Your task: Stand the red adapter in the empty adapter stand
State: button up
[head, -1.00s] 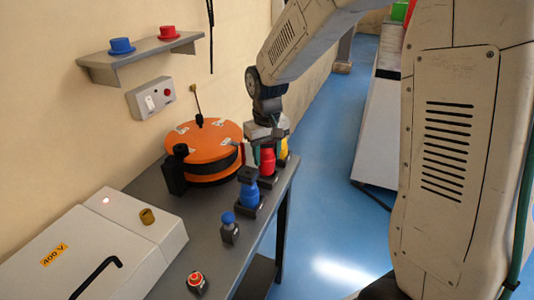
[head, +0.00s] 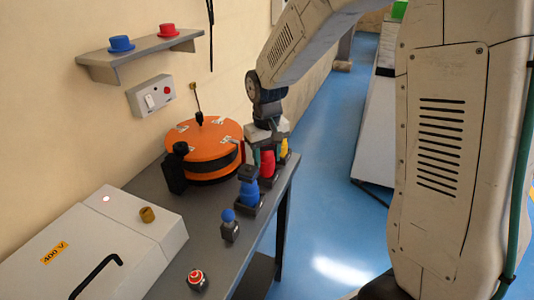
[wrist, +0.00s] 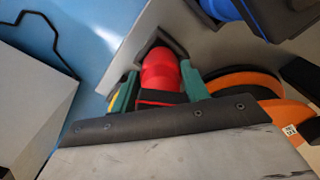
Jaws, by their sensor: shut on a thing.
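The red adapter (head: 267,164) is upright between the green fingers of my gripper (head: 265,152), over the row of stands along the right edge of the bench. In the wrist view, the red adapter (wrist: 160,68) lies between the fingers of my gripper (wrist: 159,88), which are shut on it. Its far end is within the outline of a dark adapter stand (wrist: 172,42). I cannot tell whether it is fully seated. A blue adapter (head: 249,192) stands in a dark stand in front. A yellow adapter (head: 284,147) is behind, partly hidden by the gripper.
An orange round machine (head: 205,140) stands close left of my gripper. A white 400 V box (head: 100,250) fills the near left. Blue floor lies right.

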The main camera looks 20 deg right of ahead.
jog(key=shift+f, duration=0.9)
jog(key=o, duration=1.3)
jog(key=shift+c, duration=0.2)
jog(key=shift+s+a+r, duration=0.1)
jog(key=shift+r, duration=3.8)
jog(key=shift+s, duration=0.1)
jog(key=s+d+r, duration=0.1)
jog(key=s+r, duration=0.2)
jog(key=s, duration=0.6)
jog(key=s+d+r+m, duration=0.1)
jog(key=s+r, duration=0.1)
jog(key=s, duration=0.7)
jog(key=s+d+r+t, duration=0.1)
jog(key=s+r, duration=0.2)
jog(key=s, duration=0.7)
jog(key=shift+d+r, duration=0.15)
jog(key=shift+r, duration=0.15)
